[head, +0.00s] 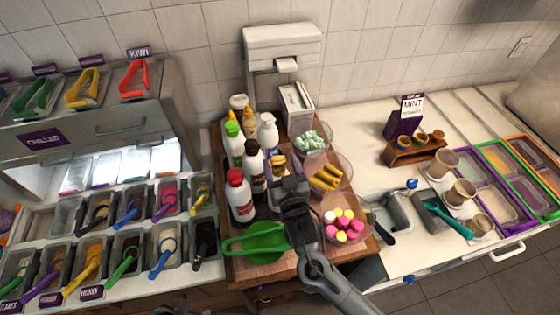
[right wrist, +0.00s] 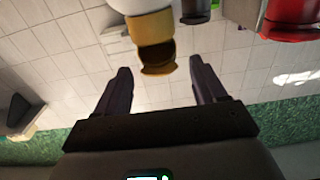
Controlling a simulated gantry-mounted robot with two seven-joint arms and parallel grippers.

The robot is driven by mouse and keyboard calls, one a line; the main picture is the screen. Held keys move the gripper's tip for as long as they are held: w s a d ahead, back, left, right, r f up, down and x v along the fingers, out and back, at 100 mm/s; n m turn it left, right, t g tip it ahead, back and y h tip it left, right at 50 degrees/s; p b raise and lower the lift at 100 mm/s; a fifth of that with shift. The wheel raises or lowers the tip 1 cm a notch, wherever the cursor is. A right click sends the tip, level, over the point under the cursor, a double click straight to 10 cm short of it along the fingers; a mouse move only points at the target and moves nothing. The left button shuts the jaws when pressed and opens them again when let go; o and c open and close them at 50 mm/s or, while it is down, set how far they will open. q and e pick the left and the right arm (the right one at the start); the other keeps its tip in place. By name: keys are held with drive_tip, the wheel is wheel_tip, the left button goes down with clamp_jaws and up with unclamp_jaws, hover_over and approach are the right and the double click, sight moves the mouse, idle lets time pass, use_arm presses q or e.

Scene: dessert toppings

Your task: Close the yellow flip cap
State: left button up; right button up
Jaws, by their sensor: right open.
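The yellow flip cap (right wrist: 153,26) tops a white bottle at the top of the right wrist view. Its lid appears to stand open, with a dark hollow showing. In the head view the yellow cap (head: 278,162) is partly hidden behind my right gripper (head: 290,184). My right gripper (right wrist: 160,67) is open and empty, with its fingers pointing toward the cap. In the right wrist view the cap's lower end lies between the fingertips; I cannot tell whether they touch.
Beside the cap stand a black-capped bottle (head: 252,150), a red-capped bottle (head: 239,200) and a green-capped bottle (head: 232,128). Bowls of toppings (head: 343,226) stand to the right. A green scoop-like item (head: 256,242) lies in front. Topping bins fill the left counter.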

sight(281, 173)
drive_tip(key=shift+w+a, duration=0.2)
drive_tip(key=shift+w, duration=0.35)
drive_tip(key=shift+c, duration=0.4)
drive_tip(key=c, duration=1)
drive_tip(key=shift+s+f+b, duration=0.1)
drive_tip(key=shift+f+b, duration=0.15)
drive_tip(key=shift+b, duration=0.2)
drive_tip(key=t+b, duration=0.1)
drive_tip(key=b, duration=0.3)
drive_tip(key=f+t+b, duration=0.1)
drive_tip(key=t+b, duration=0.1)
drive_tip(key=b, duration=0.2)
drive_tip(key=s+f+t+y+b, duration=0.1)
drive_tip(key=t+b, duration=0.1)
drive_tip(key=b, duration=0.1)
drive_tip(key=shift+d+f+b, duration=0.2)
drive_tip(key=shift+f+b, duration=0.05)
drive_tip(key=shift+b, duration=0.15)
drive_tip(key=shift+t+y+b, duration=0.3)
drive_tip(key=shift+t+b, duration=0.3)
drive_tip(key=shift+b, duration=0.2)
drive_tip(key=shift+r, duration=0.1)
